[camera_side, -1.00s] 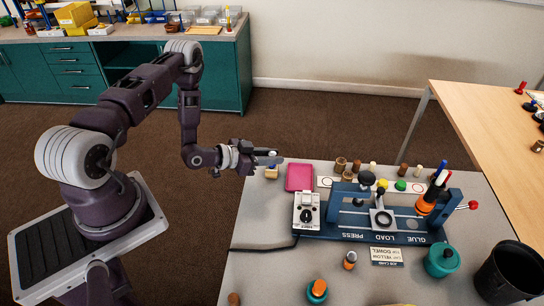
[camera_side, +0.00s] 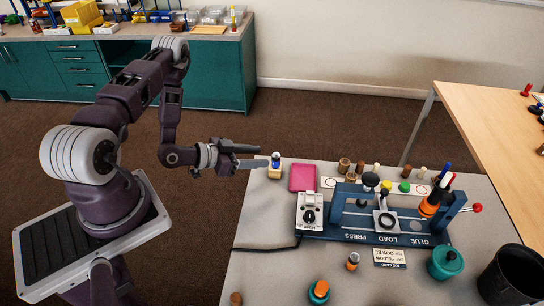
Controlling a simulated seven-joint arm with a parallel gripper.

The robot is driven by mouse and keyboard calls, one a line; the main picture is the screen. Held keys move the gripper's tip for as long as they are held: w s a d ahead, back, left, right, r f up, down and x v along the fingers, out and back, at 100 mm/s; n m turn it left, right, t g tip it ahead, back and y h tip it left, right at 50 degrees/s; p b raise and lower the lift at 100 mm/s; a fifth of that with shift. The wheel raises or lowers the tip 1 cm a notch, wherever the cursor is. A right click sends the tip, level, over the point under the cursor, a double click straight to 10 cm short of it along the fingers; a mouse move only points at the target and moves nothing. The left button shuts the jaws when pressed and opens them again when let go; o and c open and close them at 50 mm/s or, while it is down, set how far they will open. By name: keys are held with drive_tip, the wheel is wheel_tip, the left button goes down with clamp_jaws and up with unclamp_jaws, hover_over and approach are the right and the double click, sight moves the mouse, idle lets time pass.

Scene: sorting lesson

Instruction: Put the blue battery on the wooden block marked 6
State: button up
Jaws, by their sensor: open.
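The blue battery (camera_side: 276,157) stands upright on a small pale wooden block (camera_side: 275,173) at the far left corner of the grey table. It has a pale top end. Any number on the block is too small to read. My gripper (camera_side: 263,156) is open and empty, just to the left of the battery. Its two fingers point right, and a small gap shows between their tips and the battery.
A pink pad (camera_side: 303,177) lies right of the block. A blue press fixture (camera_side: 370,236) with a white switch box (camera_side: 310,212) fills the middle of the table. Several wooden dowels stand along the back edge. A teal pot (camera_side: 445,262) and a black bin (camera_side: 512,272) stand front right.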

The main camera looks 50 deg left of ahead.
drive_tip(key=v, duration=0.5)
drive_tip(key=w+a+r+m+g+y, duration=0.2)
drive_tip(key=w+a+r+g+y, duration=0.15)
drive_tip(key=w+r, duration=0.55)
drive_tip(key=s+d+r+n+g+y, duration=0.1)
drive_tip(key=s+d+r, duration=0.15)
drive_tip(key=r, duration=0.35)
drive_tip(key=s+d+r+n+g+y, duration=0.1)
drive_tip(key=s+r, duration=0.2)
drive_tip(key=r, duration=0.4)
drive_tip(key=s+d+r+n+g+h, duration=0.1)
drive_tip(key=s+d+r, duration=0.3)
drive_tip(key=s+d, duration=0.3)
drive_tip(key=s+d+r+n+g+h, duration=0.1)
drive_tip(key=s+d+r, duration=0.3)
drive_tip(key=s, duration=0.9)
drive_tip(key=d, duration=0.3)
drive_tip(key=shift+s+r+n, duration=0.2)
drive_tip(key=shift+s+n, duration=0.05)
drive_tip(key=shift+n, duration=0.15)
